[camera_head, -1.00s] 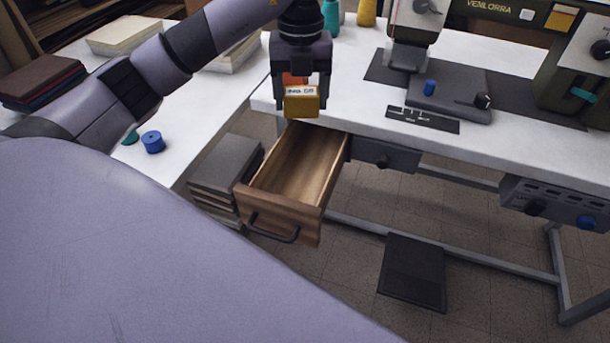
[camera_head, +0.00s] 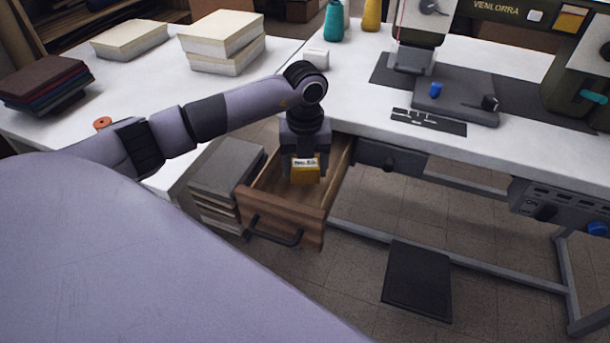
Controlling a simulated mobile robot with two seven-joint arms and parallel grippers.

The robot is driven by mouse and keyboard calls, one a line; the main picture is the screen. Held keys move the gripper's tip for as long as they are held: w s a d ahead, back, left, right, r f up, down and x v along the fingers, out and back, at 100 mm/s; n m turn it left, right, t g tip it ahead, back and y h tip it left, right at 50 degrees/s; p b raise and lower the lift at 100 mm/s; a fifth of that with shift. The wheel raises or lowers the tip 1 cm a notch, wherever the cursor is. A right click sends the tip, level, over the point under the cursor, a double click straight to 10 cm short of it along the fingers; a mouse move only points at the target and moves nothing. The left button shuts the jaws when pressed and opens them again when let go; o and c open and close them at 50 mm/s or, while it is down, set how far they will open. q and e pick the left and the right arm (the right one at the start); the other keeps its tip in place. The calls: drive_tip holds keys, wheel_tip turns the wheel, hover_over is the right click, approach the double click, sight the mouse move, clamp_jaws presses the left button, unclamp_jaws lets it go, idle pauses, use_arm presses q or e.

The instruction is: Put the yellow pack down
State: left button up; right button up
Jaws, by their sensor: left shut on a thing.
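The yellow pack (camera_head: 305,174) is a small yellow box with a white label. My left gripper (camera_head: 304,165) points down and is shut on it. The pack is inside the outline of the open wooden drawer (camera_head: 283,218), toward its back right part. I cannot tell whether the pack touches the drawer floor. The drawer is pulled out under the sewing table and has a dark handle on its front. My right gripper is not in view.
The sewing machine (camera_head: 417,30) stands on the white table (camera_head: 345,100) behind the drawer. Stacked grey boards (camera_head: 225,165) stand left of the drawer. Cream stacks (camera_head: 222,40) and folded cloths (camera_head: 45,83) lie on the left table. A black pedal (camera_head: 418,278) is on the floor.

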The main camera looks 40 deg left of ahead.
sight(305, 176)
use_arm(q)
drive_tip(key=shift+f, duration=1.6)
drive_tip(key=shift+f, duration=0.1)
drive_tip(key=shift+f+b, duration=0.15)
drive_tip(key=shift+b, duration=0.2)
drive_tip(key=o, duration=1.1)
wheel_tip(305, 176, up, 13)
drive_tip(key=shift+f+p, duration=0.2)
drive_tip(key=shift+p, duration=0.8)
